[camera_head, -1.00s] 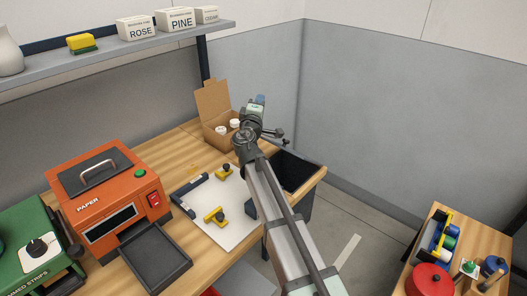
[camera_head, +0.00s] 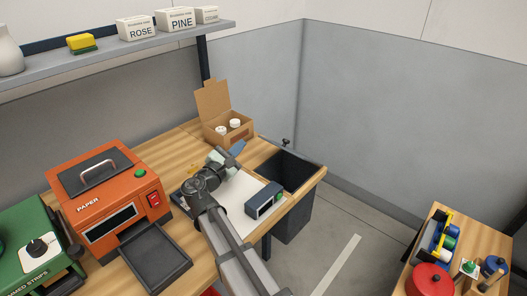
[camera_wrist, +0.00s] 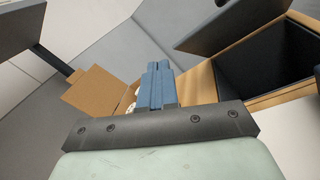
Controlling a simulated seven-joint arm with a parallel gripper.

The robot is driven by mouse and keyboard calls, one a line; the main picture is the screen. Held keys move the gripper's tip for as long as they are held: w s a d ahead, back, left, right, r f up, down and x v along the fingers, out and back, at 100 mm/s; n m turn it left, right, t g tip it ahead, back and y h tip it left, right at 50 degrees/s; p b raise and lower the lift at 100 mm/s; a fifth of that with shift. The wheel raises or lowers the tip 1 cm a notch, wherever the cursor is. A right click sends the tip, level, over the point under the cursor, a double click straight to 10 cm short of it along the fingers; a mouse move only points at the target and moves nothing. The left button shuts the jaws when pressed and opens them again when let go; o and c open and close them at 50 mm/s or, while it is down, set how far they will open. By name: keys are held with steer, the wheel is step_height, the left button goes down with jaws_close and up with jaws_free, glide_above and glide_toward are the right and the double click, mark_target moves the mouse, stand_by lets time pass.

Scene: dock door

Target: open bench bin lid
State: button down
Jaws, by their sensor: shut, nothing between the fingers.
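The bench bin (camera_head: 291,203) is a dark box at the far right end of the wooden bench. Its top is open, and its dark inside shows in the head view and in the wrist view (camera_wrist: 262,62). The lid (camera_wrist: 222,20) appears as a grey panel raised along the far side of the opening in the wrist view. A small dark knob (camera_head: 286,142) shows at the bin's back edge. My gripper (camera_head: 238,147) is left of the bin, apart from it, above the bench. Its blue fingers (camera_wrist: 155,88) are shut and empty.
An open cardboard box (camera_head: 238,133) with white-topped items stands just behind my gripper. A dark blue device (camera_head: 265,200) lies on the white board (camera_head: 240,222). An orange machine (camera_head: 105,190) and black tray (camera_head: 155,258) stand left. A shelf (camera_head: 120,50) runs above.

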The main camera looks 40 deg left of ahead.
steer(key=s+d+f+n+h, duration=0.2)
steer(key=d+n, duration=0.1)
steer(key=s+d+n+h, duration=0.1)
steer(key=s+d, duration=0.1)
steer(key=shift+d+f+h, duration=0.15)
steer(key=shift+f+h, duration=0.15)
steer(key=shift+f, duration=0.1)
steer(key=w, duration=0.9)
steer(key=shift+w+r, duration=0.4)
steer(key=shift+r, duration=0.05)
steer(key=shift+w+r, duration=0.1)
steer(key=w+r+g, duration=0.5)
steer(key=w, duration=0.4)
steer(key=w+r+g, duration=0.5)
steer(key=w, duration=0.5)
steer(key=shift+w+g, duration=0.3)
steer(key=shift+g, duration=0.1)
